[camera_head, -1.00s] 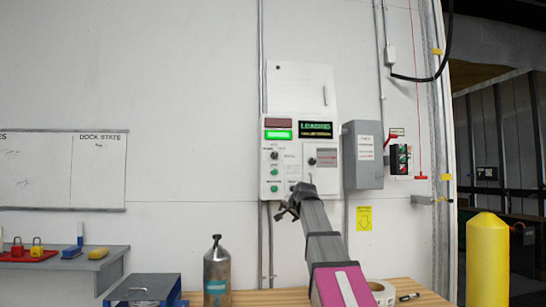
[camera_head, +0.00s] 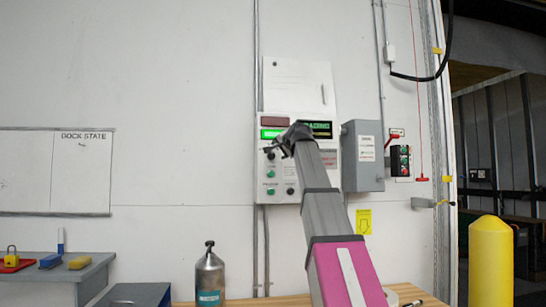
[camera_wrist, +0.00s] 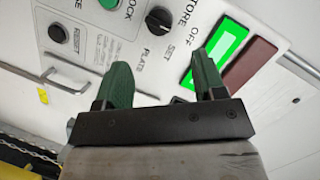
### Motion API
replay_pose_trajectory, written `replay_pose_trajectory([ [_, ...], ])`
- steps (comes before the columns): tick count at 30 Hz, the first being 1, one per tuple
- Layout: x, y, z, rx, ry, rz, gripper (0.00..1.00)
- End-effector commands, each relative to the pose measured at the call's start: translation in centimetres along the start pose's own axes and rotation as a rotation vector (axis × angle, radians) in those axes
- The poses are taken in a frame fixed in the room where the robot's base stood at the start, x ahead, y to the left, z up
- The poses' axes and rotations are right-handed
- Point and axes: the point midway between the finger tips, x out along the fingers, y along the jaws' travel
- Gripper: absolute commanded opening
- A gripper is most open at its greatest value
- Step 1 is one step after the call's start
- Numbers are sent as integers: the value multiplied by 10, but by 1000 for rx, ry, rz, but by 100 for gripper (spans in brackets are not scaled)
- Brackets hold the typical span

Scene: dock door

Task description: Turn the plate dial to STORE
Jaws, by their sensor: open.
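The plate dial is a round black knob (camera_wrist: 158,20) near the top of the wrist view, on a white panel with the words PLATE, SET, OFF and STORE around it. I cannot tell which word it points to. My gripper (camera_wrist: 160,82) is open and empty. Its two green fingers are apart, and the dial shows beyond the gap between them, not gripped. In the head view my gripper (camera_head: 284,143) is in front of the white control panel (camera_head: 282,196), close to the small dark dial (camera_head: 270,156) and partly hiding the panel.
A lit green lamp (camera_wrist: 216,58) and a dark red lamp (camera_wrist: 249,62) are right of the dial in the wrist view. A black RESET knob (camera_wrist: 57,34) and a metal handle are to the left. A grey box (camera_head: 363,155) stands right of the panel. A bottle (camera_head: 209,275) is below.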

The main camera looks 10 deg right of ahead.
Motion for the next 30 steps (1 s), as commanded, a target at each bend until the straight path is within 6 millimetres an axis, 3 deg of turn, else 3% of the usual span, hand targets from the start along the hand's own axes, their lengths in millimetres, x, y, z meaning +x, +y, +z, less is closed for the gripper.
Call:
replay_pose_trajectory([
  [13, 76, 0, -1, -1, -1, 2, 64],
  [18, 87, 0, 0, -1, 0, 1, 64],
  [25, 87, 0, 0, -1, 0, 1, 64],
  [26, 87, 0, 0, -1, 0, 1, 57],
  [30, 87, 0, 0, -1, 0, 1, 15],
])
